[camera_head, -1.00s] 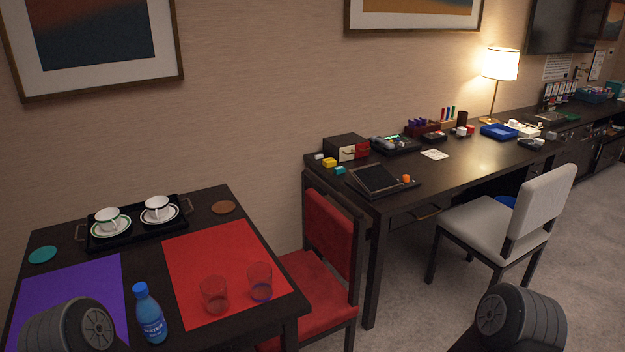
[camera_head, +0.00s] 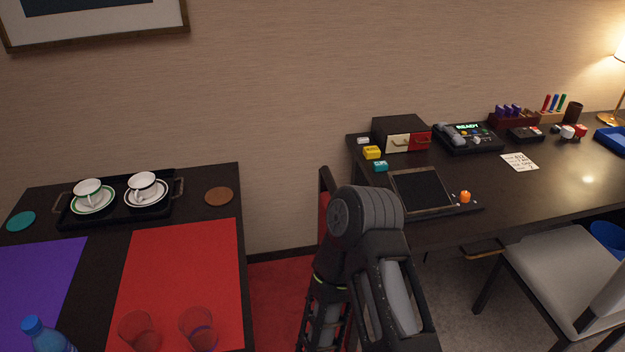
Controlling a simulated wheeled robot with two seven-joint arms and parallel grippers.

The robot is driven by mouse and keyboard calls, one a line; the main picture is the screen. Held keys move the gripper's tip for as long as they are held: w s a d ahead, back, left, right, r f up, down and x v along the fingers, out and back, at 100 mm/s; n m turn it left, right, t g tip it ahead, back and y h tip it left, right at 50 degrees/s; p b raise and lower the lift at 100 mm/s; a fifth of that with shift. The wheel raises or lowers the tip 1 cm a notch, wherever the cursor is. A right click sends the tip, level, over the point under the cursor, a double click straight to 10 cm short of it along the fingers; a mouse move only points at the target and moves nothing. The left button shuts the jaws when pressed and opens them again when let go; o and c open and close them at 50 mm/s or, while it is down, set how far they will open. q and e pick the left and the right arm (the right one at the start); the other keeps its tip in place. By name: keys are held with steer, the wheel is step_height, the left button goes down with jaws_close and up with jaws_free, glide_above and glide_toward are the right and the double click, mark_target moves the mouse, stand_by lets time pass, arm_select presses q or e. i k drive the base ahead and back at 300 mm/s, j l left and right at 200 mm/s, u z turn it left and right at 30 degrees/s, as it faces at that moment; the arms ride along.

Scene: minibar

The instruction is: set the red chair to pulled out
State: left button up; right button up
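The red chair stands at the right side of the dark table on the left. Its red seat (camera_head: 280,300) shows beside the table's right edge, and a narrow strip of its red backrest (camera_head: 323,212) shows behind my arm. One of my arms, bent at the elbow, covers most of the backrest and the chair's right side. I cannot tell whether the arm touches the chair. Neither gripper shows in the picture.
The dark table (camera_head: 225,178) bears a red mat (camera_head: 180,270), two glasses near its front edge, a blue bottle (camera_head: 45,335) and a tray with two cups. A dark desk (camera_head: 490,200) stands to the right, close to the chair's back. A grey chair (camera_head: 565,270) stands at the desk.

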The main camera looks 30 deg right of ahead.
mark_target(279, 289)
steer(key=k+l+u, duration=0.15)
steer(key=l, duration=0.25)
steer(key=k+l+u, duration=0.2)
steer(key=l, duration=0.2)
steer(key=l+u, duration=0.15)
steer(key=l, duration=0.25)
steer(key=k+l+u, duration=0.15)
steer(key=k+l, duration=0.1)
steer(key=l, duration=0.1)
